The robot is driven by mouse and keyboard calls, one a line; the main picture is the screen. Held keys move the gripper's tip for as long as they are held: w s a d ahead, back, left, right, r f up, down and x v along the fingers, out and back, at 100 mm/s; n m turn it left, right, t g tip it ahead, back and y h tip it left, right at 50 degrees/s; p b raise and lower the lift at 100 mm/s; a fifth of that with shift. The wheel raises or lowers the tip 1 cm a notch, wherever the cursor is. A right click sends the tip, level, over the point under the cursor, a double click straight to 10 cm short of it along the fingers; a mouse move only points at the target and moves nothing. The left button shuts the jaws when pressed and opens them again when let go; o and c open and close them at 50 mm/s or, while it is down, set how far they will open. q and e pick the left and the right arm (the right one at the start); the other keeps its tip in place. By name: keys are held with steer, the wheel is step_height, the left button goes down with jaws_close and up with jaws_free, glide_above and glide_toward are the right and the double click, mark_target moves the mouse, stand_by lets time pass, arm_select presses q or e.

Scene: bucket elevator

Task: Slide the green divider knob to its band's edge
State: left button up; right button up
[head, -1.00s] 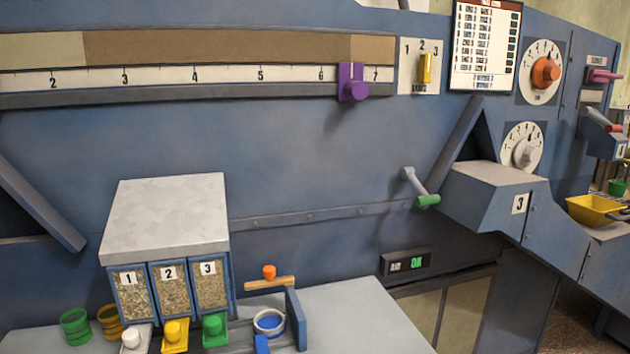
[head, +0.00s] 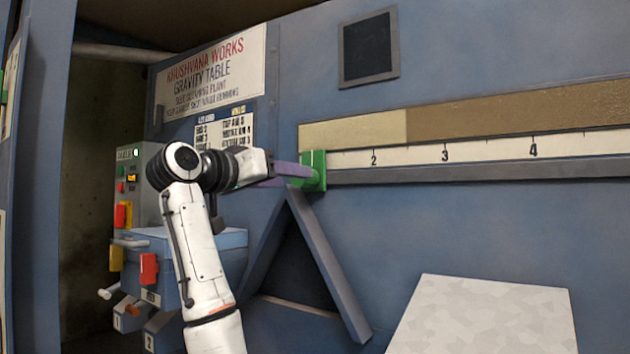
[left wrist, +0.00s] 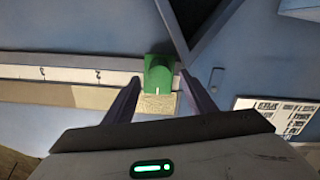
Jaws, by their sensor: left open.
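The green divider knob (head: 313,170) sits at the far left end of the white numbered scale (head: 400,155), left of the 2. Above the scale runs a band strip, pale tan (head: 352,131) on the left and darker brown (head: 500,109) on the right; they meet between 2 and 3. My left gripper (head: 292,172) is at the knob from the left, its purple fingers level with it. In the left wrist view the green knob (left wrist: 158,75) shows between the tips of the open left gripper (left wrist: 160,90); contact cannot be told. My right gripper is out of view.
A slanted blue brace (head: 328,265) stands below the scale's left end. A control box with red and yellow buttons (head: 130,190) and a blue box (head: 215,240) are at the left. A pale hopper top (head: 485,315) is at lower right. The panel right of the knob is clear.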

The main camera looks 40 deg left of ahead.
arm_select(q)
steer(key=w, duration=0.7)
steer(key=shift+a+p, duration=0.3)
steer(key=shift+p, duration=0.1)
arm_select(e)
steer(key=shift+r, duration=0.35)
